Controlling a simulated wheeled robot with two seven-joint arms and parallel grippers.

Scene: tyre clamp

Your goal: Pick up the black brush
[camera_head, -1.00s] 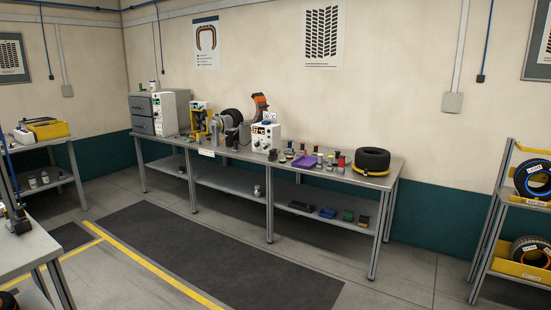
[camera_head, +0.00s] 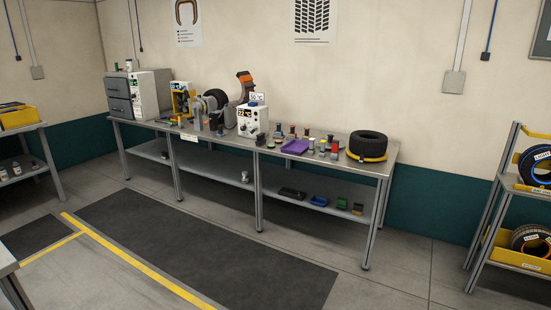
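I cannot make out a black brush for certain. Several small dark and coloured items stand on the long workbench (camera_head: 215,146) against the back wall, too small to tell apart. Among them is a dark item with a red top (camera_head: 292,131). A purple tray (camera_head: 295,147) lies beside them. A black object (camera_head: 292,192) lies on the bench's lower shelf, but I cannot tell what it is. Neither of my grippers is in view.
A tyre (camera_head: 368,144) sits at the bench's right end. A white control box (camera_head: 252,121) stands mid-bench. A tyre rack (camera_head: 510,210) stands at right, and a side table (camera_head: 38,150) at left. Open floor with a dark mat (camera_head: 200,240) lies before the bench.

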